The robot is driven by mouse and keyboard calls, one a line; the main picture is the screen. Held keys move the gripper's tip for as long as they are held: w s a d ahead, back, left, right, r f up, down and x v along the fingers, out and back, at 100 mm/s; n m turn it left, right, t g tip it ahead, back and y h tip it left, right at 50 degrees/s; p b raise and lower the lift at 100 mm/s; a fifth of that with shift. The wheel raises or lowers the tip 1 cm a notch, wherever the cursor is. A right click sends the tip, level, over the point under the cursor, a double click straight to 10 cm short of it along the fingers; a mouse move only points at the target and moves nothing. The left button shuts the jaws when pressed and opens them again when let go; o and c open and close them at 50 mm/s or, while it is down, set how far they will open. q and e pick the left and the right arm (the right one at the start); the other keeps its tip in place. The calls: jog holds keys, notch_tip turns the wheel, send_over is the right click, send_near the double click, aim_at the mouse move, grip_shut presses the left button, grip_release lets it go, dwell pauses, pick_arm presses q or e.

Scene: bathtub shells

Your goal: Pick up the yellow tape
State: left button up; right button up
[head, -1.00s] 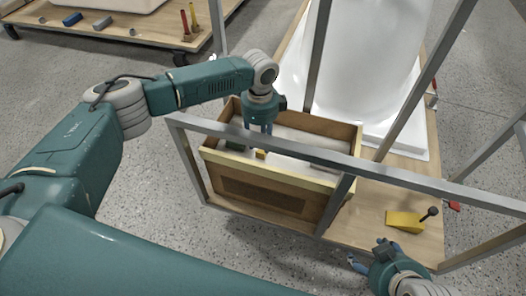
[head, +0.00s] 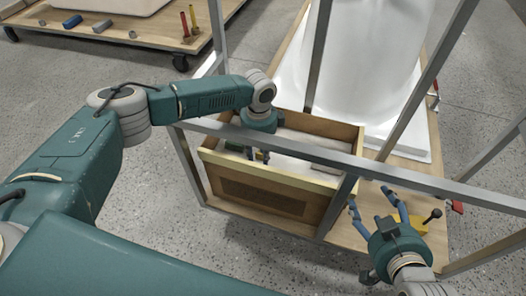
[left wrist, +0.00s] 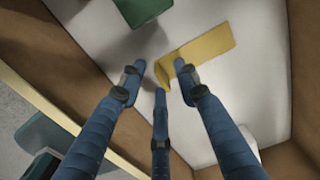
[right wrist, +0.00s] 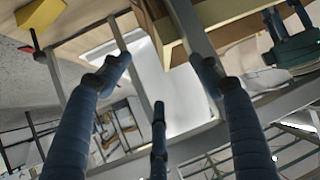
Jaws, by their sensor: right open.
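The yellow tape (left wrist: 212,52) is a flat yellow piece with a raised end, lying on the pale floor inside a wooden box (head: 262,172). My left gripper (head: 258,156) reaches down into this box. In the left wrist view my left gripper (left wrist: 158,75) is open and empty. One fingertip overlaps the tape's raised end there; I cannot tell if they touch. In the head view the tape is mostly hidden by the gripper. My right gripper (head: 371,203) is open and empty, above the wooden board outside the box.
A green block (head: 233,147) lies in the box near my left gripper. A grey metal frame (head: 420,182) crosses the box and board. A yellow wedge with a black knob (head: 434,215) stands on the board. A white tub shell (head: 375,70) stands behind.

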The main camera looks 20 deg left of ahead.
pick_arm(q)
grip_shut()
jog(key=shift+r, duration=0.2)
